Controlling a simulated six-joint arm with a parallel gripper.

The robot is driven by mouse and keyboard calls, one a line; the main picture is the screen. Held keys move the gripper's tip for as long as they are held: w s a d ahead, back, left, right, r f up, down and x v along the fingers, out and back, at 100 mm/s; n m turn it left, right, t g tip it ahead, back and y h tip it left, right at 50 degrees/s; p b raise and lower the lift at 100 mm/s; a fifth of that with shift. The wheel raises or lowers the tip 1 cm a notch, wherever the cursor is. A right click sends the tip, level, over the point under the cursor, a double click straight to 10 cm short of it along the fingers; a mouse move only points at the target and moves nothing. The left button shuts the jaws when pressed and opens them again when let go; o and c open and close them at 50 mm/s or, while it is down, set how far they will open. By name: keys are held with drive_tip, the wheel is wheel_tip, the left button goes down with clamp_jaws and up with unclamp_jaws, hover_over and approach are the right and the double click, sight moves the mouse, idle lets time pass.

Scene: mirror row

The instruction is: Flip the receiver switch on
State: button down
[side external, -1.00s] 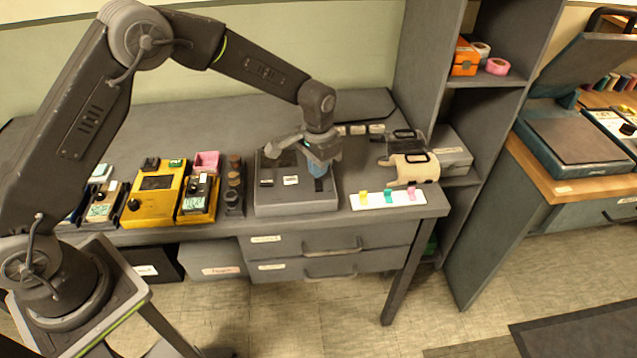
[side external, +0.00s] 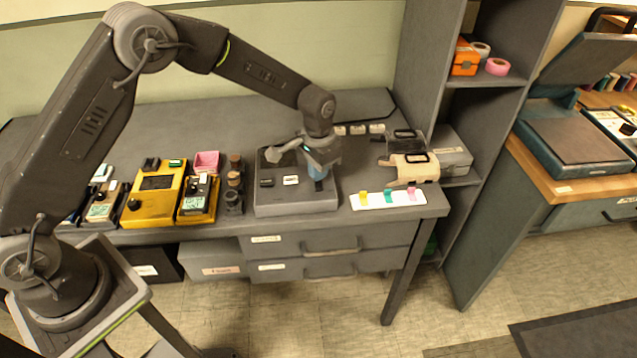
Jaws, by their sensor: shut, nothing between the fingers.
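A grey box with small switches on its top, which I take to be the receiver (side external: 278,208), sits near the front edge of the desk. A black switch (side external: 267,183) and a white switch or label (side external: 291,180) show on its top, left of my gripper. Another dark switch (side external: 319,186) shows just below my gripper at the right part of the box. My gripper (side external: 318,172) is shut and empty, pointing down over the right side of the box. Its wrist hides part of the box top. I cannot tell whether the fingertips touch the switch.
Yellow meters (side external: 153,195) and small devices stand to the left of the box. A white strip with coloured tabs (side external: 388,198) lies to the right. Beige and black pouches (side external: 412,168) lie behind it. A tall shelf (side external: 420,80) stands at the desk's right end.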

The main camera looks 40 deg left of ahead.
drive_tip(key=shift+f, duration=0.65)
idle(0.3)
drive_tip(key=shift+r, duration=3.55)
